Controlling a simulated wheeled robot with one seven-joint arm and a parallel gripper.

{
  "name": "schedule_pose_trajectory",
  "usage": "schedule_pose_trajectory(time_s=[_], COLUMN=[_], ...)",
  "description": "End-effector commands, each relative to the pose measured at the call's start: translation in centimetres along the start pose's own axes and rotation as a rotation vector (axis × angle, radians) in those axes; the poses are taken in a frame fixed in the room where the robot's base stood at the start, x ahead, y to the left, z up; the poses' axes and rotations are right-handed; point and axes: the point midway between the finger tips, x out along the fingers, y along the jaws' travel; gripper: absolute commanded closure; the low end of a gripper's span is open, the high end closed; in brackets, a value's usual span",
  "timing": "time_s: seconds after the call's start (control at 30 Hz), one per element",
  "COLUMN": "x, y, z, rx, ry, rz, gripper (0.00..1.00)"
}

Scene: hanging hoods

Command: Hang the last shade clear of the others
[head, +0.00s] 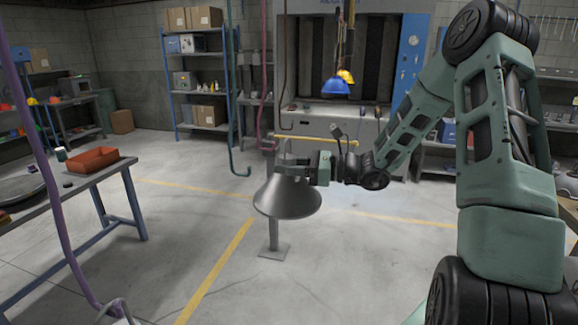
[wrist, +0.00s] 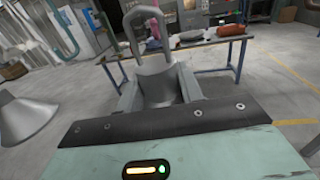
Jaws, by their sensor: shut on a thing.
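My gripper (head: 288,168) is shut on the neck of a grey metal cone shade (head: 287,197) in the head view. The shade hangs upright, wide end down, above the floor. In the wrist view its neck (wrist: 162,85) sits between the fingers with a grey loop (wrist: 148,25) above; its cone is hidden there. A teal hanging line ends in an empty-looking hook (head: 240,173), left of the shade and apart from it. Another grey cone shade (wrist: 25,115) shows at the wrist view's left edge. A blue shade (head: 335,87) and a yellow shade (head: 347,76) hang further back.
A purple hanging line (head: 55,190) runs down the left foreground to a grey loop (head: 117,309). A red line (head: 265,80) hangs behind the gripper. A yellow bar (head: 315,139) and a post base (head: 274,250) stand near the shade. A workbench (head: 112,170) stands left.

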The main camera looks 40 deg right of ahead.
Motion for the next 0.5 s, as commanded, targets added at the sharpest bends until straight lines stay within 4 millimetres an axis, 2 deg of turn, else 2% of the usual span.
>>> schedule_pose_trajectory(time_s=[0.5], x=[1.5], y=[-0.2], z=[0.1], rx=[-0.001], ry=[-0.001], rz=[0.001], gripper=[1.0])
